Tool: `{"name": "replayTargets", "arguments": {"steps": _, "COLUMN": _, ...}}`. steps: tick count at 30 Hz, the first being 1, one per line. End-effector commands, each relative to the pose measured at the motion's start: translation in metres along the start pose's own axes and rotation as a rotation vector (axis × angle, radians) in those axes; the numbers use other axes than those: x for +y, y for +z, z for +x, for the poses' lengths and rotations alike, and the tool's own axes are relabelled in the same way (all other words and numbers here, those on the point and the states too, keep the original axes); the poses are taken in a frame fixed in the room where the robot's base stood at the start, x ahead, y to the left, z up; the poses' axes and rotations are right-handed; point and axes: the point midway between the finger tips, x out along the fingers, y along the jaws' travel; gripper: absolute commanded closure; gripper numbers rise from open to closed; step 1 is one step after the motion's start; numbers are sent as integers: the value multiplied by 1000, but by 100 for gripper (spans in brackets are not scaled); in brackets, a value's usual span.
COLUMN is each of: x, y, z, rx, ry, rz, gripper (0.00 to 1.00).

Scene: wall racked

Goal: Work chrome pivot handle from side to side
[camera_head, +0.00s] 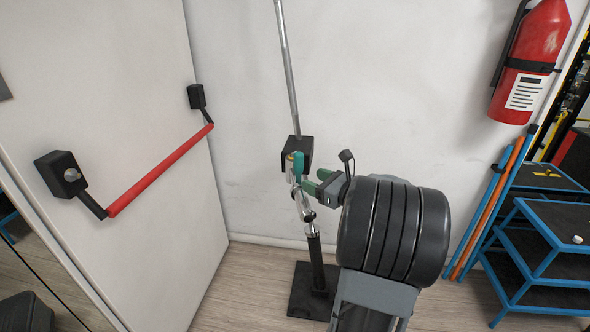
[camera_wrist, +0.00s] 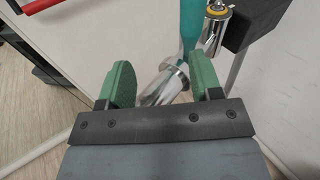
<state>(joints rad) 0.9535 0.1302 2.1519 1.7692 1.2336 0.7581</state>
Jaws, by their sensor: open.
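The chrome pivot handle (camera_head: 304,206) is a shiny jointed metal piece with a teal part (camera_head: 298,166), on a black post above a floor base. In the wrist view its chrome cylinder (camera_wrist: 166,86) shows tilted between the two green fingers, with the teal part (camera_wrist: 191,28) rising beyond them. My gripper (camera_head: 315,183) has its green fingers apart, just right of the chrome piece. In the wrist view my gripper (camera_wrist: 163,80) is open, one finger on each side of the cylinder. Whether either finger touches it cannot be told. The cylinder's lower end is hidden behind my gripper's body.
A black block (camera_head: 297,151) and thin metal rod (camera_head: 288,65) stand behind the handle near the white wall. A door with a red push bar (camera_head: 160,170) is at left. A fire extinguisher (camera_head: 530,62) and blue-framed rack (camera_head: 530,245) are at right. The black base plate (camera_head: 309,301) is on the floor.

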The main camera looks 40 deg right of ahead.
Motion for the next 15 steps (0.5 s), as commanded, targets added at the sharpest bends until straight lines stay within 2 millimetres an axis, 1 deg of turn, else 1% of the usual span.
{"name": "replayTargets", "arguments": {"steps": 1, "x": -12, "y": -5, "z": -5, "rx": -24, "ry": -39, "rz": 35, "gripper": 41}}
{"name": "replayTargets", "arguments": {"steps": 3, "x": -24, "y": -5, "z": -8, "rx": -51, "ry": -79, "rz": 71, "gripper": 41}}
{"name": "replayTargets", "arguments": {"steps": 6, "x": -32, "y": -4, "z": -4, "rx": -70, "ry": -103, "rz": 93, "gripper": 41}}
{"name": "replayTargets", "arguments": {"steps": 8, "x": -35, "y": -4, "z": 4, "rx": -74, "ry": -107, "rz": 98, "gripper": 41}}
{"name": "replayTargets", "arguments": {"steps": 15, "x": -38, "y": 0, "z": 51, "rx": -73, "ry": -103, "rz": 97, "gripper": 41}}
